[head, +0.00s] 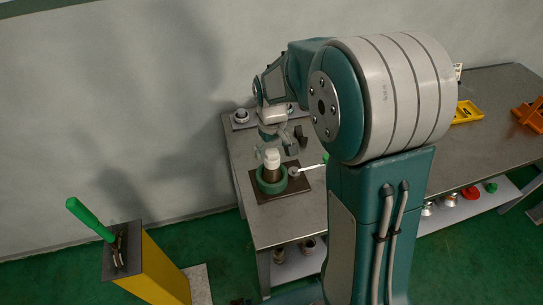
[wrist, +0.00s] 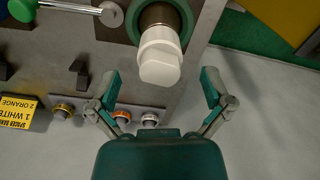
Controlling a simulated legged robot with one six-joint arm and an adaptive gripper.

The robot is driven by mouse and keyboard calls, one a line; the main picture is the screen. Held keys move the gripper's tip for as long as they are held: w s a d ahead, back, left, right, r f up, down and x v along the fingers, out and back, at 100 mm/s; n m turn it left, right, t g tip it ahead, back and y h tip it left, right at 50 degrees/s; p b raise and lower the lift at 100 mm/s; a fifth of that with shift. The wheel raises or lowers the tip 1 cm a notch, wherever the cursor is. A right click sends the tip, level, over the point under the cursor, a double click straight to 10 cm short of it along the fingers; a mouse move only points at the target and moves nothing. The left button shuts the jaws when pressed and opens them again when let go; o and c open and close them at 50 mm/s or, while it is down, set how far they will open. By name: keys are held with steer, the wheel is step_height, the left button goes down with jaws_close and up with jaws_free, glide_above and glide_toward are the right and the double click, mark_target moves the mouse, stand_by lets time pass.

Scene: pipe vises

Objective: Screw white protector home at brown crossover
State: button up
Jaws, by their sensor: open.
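The white protector (head: 271,157) sits on top of the brown crossover (head: 271,174), which stands upright in a green ring-shaped vise (head: 259,183) on a dark plate. In the wrist view the white protector (wrist: 160,57) is near, with the brown crossover (wrist: 158,14) behind it inside the green vise ring (wrist: 187,18). How far the protector is threaded on cannot be told. My gripper (wrist: 160,95) is open and empty, its fingers spread below the protector in the picture and apart from it. In the head view my gripper (head: 283,146) is just behind the protector, partly hidden.
The vise handle (head: 306,169) sticks out to the right. Several small fittings (wrist: 122,116) and a yellow label (wrist: 17,112) are on the bench. A yellow post with a green handle (head: 90,218) stands at left. A yellow tray (head: 467,112) lies on the bench at right.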

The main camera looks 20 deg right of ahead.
mark_target(272, 152)
step_height(272, 152, up, 9)
steer(key=shift+f, duration=0.1)
stand_by(0.3)
steer(key=shift+f+n, duration=0.1)
steer(key=shift+n, duration=0.2)
steer(key=c, duration=0.6)
steer(key=shift+f+n, duration=0.2)
steer(key=shift+n, duration=0.3)
steer(key=shift+f, duration=4)
jaws_close()
